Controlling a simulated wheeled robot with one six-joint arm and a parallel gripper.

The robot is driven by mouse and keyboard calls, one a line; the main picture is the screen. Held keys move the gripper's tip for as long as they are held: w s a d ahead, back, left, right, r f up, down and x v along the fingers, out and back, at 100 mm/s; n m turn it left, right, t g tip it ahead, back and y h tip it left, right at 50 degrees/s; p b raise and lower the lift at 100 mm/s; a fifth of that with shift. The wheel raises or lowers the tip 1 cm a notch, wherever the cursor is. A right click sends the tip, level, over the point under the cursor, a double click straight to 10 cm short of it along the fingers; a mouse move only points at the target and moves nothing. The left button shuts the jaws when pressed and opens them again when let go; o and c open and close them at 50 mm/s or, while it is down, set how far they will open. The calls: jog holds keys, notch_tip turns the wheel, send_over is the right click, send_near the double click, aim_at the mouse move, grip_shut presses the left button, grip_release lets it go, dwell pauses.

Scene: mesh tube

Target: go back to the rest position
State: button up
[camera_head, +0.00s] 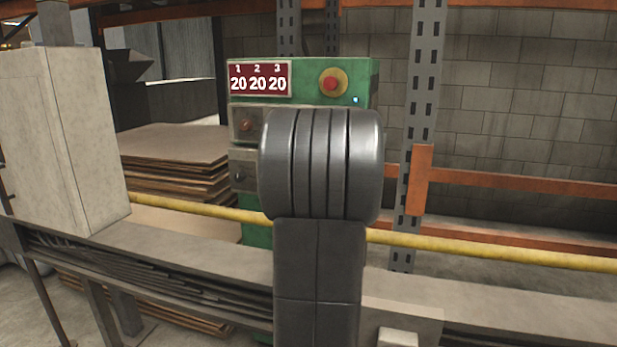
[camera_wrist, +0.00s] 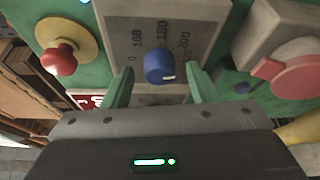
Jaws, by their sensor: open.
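My gripper (camera_wrist: 157,75) shows in the wrist view with its two green fingers apart and nothing clasped between them. A blue knob (camera_wrist: 159,68) with a white mark on a grey dial plate (camera_wrist: 185,20) appears between the fingertips. A gap shows on each side of it; how far the fingers reach along it is hard to tell. In the head view my dark arm stands upright in front of the green control box (camera_head: 305,70) and hides much of its front. My gripper is hidden in that view.
A red button on a yellow disc (camera_wrist: 60,58) is left of the fingers, and a red rotary handle (camera_wrist: 295,77) is right. In the head view, a yellow rail (camera_head: 480,252) and a grey beam (camera_head: 180,250) cross before the box. A pale cabinet (camera_head: 60,140) stands left.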

jog(key=s+d+r+p, duration=0.1)
jog(key=s+p, duration=0.1)
jog(key=s, duration=1.1)
jog(key=w+a+n+g+h+p, duration=0.2)
jog(key=w+n+g+h+p, duration=0.2)
jog(key=w+n+p, duration=0.7)
jog(key=shift+w+h+p, duration=0.6)
jog(key=shift+w+p, duration=0.65)
jog(key=shift+p, duration=0.05)
jog(key=shift+f, duration=0.1)
jog(key=shift+s+d, duration=0.1)
